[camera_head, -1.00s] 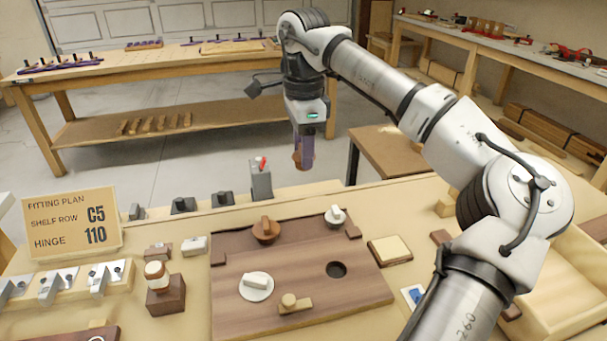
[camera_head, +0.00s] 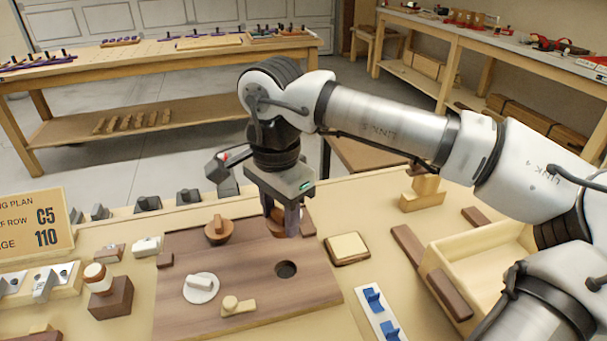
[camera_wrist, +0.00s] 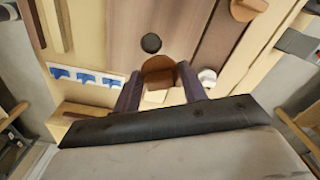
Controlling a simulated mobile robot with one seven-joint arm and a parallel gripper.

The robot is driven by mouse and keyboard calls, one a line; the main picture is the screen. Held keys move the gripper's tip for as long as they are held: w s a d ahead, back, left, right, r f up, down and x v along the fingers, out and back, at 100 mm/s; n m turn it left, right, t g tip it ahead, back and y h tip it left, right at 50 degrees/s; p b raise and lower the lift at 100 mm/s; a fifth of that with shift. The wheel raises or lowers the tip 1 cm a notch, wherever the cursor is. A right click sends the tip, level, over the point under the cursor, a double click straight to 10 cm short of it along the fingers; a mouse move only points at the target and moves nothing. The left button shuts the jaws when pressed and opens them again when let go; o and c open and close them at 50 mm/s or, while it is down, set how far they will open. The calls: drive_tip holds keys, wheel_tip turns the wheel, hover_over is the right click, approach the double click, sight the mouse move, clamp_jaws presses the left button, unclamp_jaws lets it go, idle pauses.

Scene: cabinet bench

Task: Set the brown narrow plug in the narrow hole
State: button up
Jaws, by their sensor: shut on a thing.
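My gripper (camera_head: 290,222) is shut on a brown plug (camera_head: 274,227) and holds it above the back right part of the brown board (camera_head: 250,297). In the wrist view the plug (camera_wrist: 157,67) sits between my fingers (camera_wrist: 160,92). The round dark hole (camera_head: 286,269) in the board is open and lies in front of the plug; it also shows in the wrist view (camera_wrist: 151,43). My fingers partly hide the plug, so its lower end is not clear.
Another brown plug (camera_head: 218,230), a white plug (camera_head: 201,287) and a tan plug (camera_head: 237,305) sit on the board. A white plug (camera_wrist: 207,77) is close to my finger. A pale block (camera_head: 347,247) and a blue-fitted strip (camera_head: 379,314) lie to the right.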

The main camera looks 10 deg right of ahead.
drive_tip(key=shift+s+d+f, duration=0.2)
drive_tip(key=shift+s+f, duration=0.4)
drive_tip(key=shift+s, duration=0.2)
drive_tip(key=shift+f+b, duration=2.45)
drive_tip(key=shift+f, duration=0.7)
drive_tip(key=shift+f+b, duration=1)
drive_tip(key=shift+b, duration=0.1)
drive_tip(key=o, duration=1.3)
drive_tip(key=shift+c, duration=0.2)
drive_tip(key=shift+r, duration=0.1)
drive_tip(key=shift+r+p, duration=2.65)
drive_tip(key=shift+r, duration=1)
